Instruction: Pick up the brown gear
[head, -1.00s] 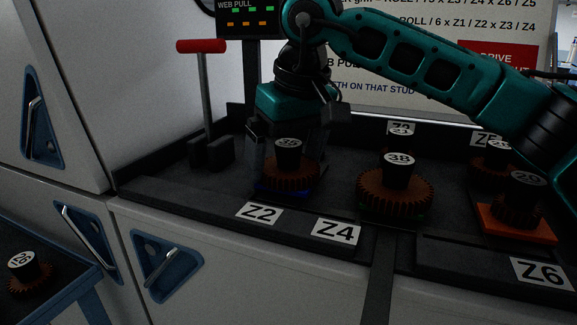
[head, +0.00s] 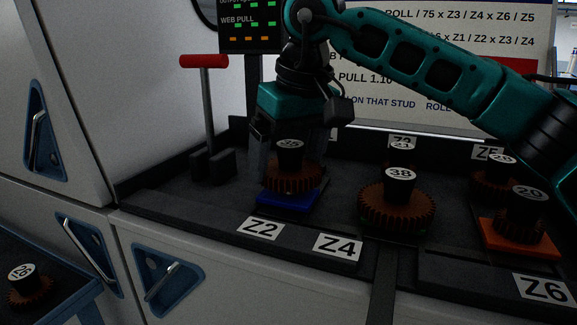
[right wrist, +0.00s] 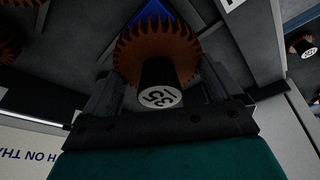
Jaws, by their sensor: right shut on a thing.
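The brown gear (head: 291,182) with a black hub marked 35 hangs a little above a blue pad (head: 287,201) behind the Z2 label. It also shows in the right wrist view (right wrist: 150,45), with the blue pad (right wrist: 155,10) beyond it. My right gripper (head: 289,160) comes down from above, its fingers on either side of the black hub, and is shut on this gear. In the right wrist view the fingers flank the hub. My left gripper is not in view.
A red-handled lever (head: 207,105) rises at left. Another gear (head: 30,292) lies on a blue-framed cart at lower left. The tray's raised front edge carries labels.

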